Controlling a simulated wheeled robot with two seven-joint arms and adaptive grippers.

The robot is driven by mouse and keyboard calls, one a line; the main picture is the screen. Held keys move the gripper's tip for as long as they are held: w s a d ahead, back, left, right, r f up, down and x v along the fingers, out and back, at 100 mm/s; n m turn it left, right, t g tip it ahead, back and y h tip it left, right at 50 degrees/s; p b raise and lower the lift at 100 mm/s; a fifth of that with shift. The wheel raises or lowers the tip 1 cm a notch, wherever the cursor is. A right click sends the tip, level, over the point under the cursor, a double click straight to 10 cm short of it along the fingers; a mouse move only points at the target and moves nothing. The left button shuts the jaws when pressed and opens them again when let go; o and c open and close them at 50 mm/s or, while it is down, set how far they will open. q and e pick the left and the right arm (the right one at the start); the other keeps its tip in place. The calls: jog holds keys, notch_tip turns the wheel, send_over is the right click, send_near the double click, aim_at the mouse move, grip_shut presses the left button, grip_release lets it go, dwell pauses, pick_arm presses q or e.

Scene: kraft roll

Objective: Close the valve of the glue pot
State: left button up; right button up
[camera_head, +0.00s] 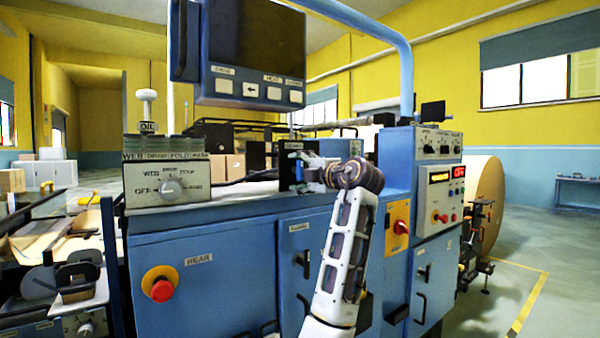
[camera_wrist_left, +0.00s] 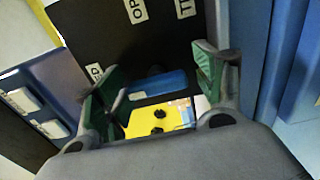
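My left gripper (camera_head: 306,172) is at the black panel (camera_head: 285,168) on top of the blue machine, in the middle of the head view. In the left wrist view its green-padded fingers (camera_wrist_left: 162,82) stand apart. A blue bar (camera_wrist_left: 158,84), which may be the valve handle, shows between them against the black panel (camera_wrist_left: 135,45) with white labels, one reading "OP". I cannot tell whether a finger touches the bar. A yellow plate with dark knobs (camera_wrist_left: 158,120) lies beyond. The glue pot itself cannot be made out. My right gripper is not in view.
A selector box (camera_head: 166,182) stands left of my left gripper. A screen (camera_head: 250,50) hangs above it. A red emergency button (camera_head: 161,290) is on the front, and an orange switch plate (camera_head: 397,226) is to the right. A kraft roll (camera_head: 487,200) is at the far right.

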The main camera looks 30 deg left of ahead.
pick_arm(q)
jog(key=shift+d+r, duration=0.1)
dwell(0.3)
jog(key=v, duration=1.1)
jog(key=shift+s+d, duration=0.2)
jog(key=shift+d, duration=0.15)
dwell(0.4)
